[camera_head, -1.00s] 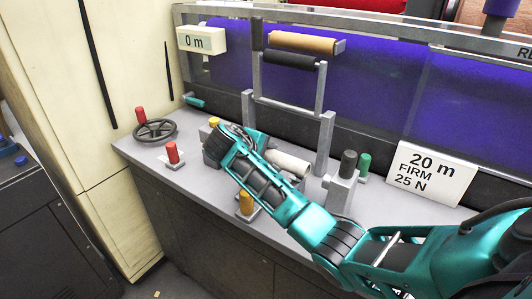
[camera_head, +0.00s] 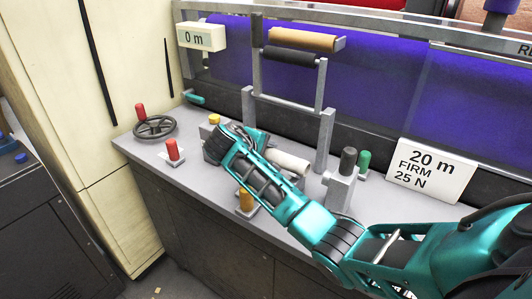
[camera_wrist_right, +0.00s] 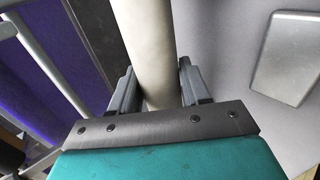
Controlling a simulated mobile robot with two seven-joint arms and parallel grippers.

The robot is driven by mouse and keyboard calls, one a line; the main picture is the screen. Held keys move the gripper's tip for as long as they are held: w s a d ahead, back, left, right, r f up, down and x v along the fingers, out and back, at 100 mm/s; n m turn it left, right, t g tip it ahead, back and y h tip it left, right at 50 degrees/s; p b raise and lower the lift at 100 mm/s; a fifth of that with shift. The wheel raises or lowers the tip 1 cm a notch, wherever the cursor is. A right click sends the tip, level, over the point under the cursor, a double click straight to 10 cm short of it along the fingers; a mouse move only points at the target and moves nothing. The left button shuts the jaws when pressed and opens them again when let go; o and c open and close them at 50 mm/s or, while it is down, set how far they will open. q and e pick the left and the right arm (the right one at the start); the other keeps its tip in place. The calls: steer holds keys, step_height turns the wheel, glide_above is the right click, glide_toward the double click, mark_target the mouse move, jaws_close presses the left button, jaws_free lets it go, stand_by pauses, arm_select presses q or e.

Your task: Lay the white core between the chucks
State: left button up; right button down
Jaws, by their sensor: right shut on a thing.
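The white core (camera_head: 288,162) is a plain off-white cylinder lying nearly level above the grey bench, partly hidden by my right forearm in the head view. In the right wrist view the core (camera_wrist_right: 150,45) runs between the two fingers of my right gripper (camera_wrist_right: 156,88), which is shut on it. The core's far end is outside that view. The chucks cannot be told clearly; my arm covers part of the bench around the core. My left gripper is not in view.
A handwheel (camera_head: 155,127) and red knob (camera_head: 174,150) stand at the left of the bench. An orange knob (camera_head: 245,200) is near the front edge. A grey post (camera_head: 340,190) and green knob (camera_head: 364,160) stand right of the core. An upright roller frame (camera_head: 326,140) rises behind.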

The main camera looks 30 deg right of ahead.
steer(key=shift+c, duration=2.3)
jaws_free()
steer(key=v, duration=1.3)
